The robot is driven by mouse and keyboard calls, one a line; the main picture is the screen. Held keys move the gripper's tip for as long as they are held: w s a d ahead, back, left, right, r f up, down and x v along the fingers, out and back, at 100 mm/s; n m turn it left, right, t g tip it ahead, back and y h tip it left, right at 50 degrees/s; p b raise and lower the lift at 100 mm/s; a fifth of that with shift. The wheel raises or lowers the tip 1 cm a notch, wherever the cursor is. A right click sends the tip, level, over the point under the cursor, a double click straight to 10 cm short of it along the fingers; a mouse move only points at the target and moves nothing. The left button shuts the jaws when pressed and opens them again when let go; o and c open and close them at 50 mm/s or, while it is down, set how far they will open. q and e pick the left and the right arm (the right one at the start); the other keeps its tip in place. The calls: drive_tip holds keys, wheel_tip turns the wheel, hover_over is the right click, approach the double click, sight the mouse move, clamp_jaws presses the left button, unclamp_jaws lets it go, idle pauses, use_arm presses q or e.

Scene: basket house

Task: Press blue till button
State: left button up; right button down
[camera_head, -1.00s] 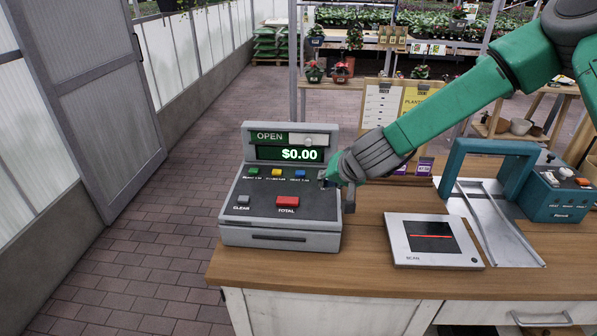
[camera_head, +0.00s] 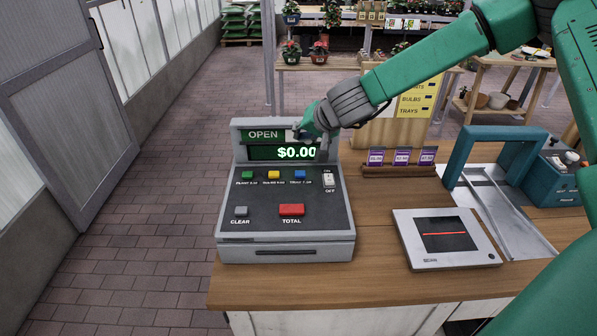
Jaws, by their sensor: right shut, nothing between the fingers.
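The grey till (camera_head: 284,246) stands at the left end of the wooden counter. Its screen (camera_head: 284,153) reads $0.00 under an OPEN sign. The blue button (camera_head: 300,175) is in the upper row of keys, right of the yellow button (camera_head: 274,175) and the green button (camera_head: 248,175). It is in plain view. My right gripper (camera_head: 304,132) is shut and empty, in front of the top right of the till's display, above the blue button in the picture. Contact with the till cannot be told. My left gripper is not in view.
A white ON/OFF switch (camera_head: 328,181), red TOTAL button (camera_head: 292,210) and grey CLEAR button (camera_head: 240,211) are on the till. The scan pad (camera_head: 447,256), a teal-handled metal device (camera_head: 510,150) and a sign board (camera_head: 400,110) stand to the right.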

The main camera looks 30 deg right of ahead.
sight(301, 173)
drive_tip(key=f, duration=0.1)
drive_tip(key=b, duration=0.1)
drive_tip(key=w+f, duration=0.1)
drive_tip(key=shift+d+f+b, duration=0.3)
drive_tip(key=shift+f, duration=0.05)
drive_tip(key=f+b, duration=0.6)
drive_tip(key=shift+a+f, duration=0.25)
drive_tip(key=shift+f, duration=0.05)
drive_tip(key=shift+s+d, duration=0.1)
drive_tip(key=shift+s, duration=0.05)
drive_tip(key=shift+d, duration=0.1)
drive_tip(key=shift+f, duration=0.15)
idle(0.4)
drive_tip(key=shift+f+b, duration=0.25)
drive_tip(key=shift+b, duration=0.05)
